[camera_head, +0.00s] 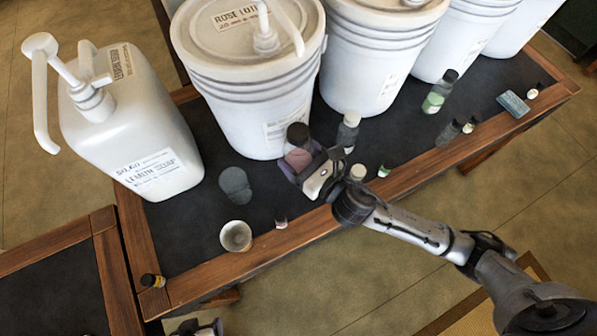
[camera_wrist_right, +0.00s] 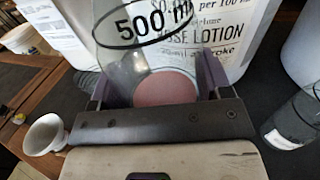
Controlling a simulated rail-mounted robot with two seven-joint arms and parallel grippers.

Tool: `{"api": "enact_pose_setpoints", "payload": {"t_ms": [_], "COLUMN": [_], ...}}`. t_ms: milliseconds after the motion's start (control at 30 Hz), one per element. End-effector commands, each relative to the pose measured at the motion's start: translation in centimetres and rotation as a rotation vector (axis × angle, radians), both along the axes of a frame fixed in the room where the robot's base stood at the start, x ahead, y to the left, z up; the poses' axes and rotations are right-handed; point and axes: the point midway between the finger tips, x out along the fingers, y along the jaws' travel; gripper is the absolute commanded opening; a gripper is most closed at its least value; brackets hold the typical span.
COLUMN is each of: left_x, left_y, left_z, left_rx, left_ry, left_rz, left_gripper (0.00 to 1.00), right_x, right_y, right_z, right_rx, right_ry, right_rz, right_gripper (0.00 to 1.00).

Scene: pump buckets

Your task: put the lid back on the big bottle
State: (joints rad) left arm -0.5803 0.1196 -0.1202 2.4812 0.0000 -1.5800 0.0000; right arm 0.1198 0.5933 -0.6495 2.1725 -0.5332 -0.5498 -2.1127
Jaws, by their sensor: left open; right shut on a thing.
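My right gripper (camera_head: 312,172) is shut on a clear bottle (camera_head: 298,158) with pink content low in it. In the right wrist view the bottle (camera_wrist_right: 165,88), marked 500 ml, sits between the fingers (camera_wrist_right: 158,92), in front of a large white bucket. Whether it is clear of the table I cannot tell. My left gripper (camera_head: 195,328) is open, only partly in view at the bottom edge and apart from the table items. I cannot pick out a loose lid for certain.
A white pump jug (camera_head: 140,130) and a rose lotion bucket (camera_head: 240,90) stand behind. A dark clear bottle (camera_head: 235,185), a white cup (camera_head: 236,236) and a small black-capped vial (camera_head: 152,280) are at left. Another clear bottle (camera_head: 348,130) stands right of the held one.

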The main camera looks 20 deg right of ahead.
Motion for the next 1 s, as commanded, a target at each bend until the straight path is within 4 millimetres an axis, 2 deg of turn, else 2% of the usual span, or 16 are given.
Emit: {"api": "enact_pose_setpoints", "payload": {"t_ms": [33,200,633,900,1000], "left_x": [0.0,0.0,0.0,0.0,0.0], "left_y": [0.0,0.0,0.0,0.0,0.0], "left_z": [-0.6,-1.1,-1.2,-2.7,-2.8], "left_rx": [0.000,0.000,0.000,0.001,0.001], "left_ry": [0.000,0.001,0.001,0.001,0.002], "left_rz": [0.000,0.000,0.000,0.000,0.000], "left_gripper": [0.74,0.74,0.74,0.74,0.74], "right_x": [0.0,0.0,0.0,0.0,0.0], "right_y": [0.0,0.0,0.0,0.0,0.0], "right_z": [-1.0,-2.3,-2.7,-5.9,-6.1], "right_rx": [0.001,0.001,0.001,0.003,0.002], "right_ry": [0.002,-0.001,-0.001,0.001,-0.001], "right_rz": [-0.001,-0.001,0.000,-0.001,0.000], "right_gripper": [0.05,0.05,0.05,0.05,0.05]}}
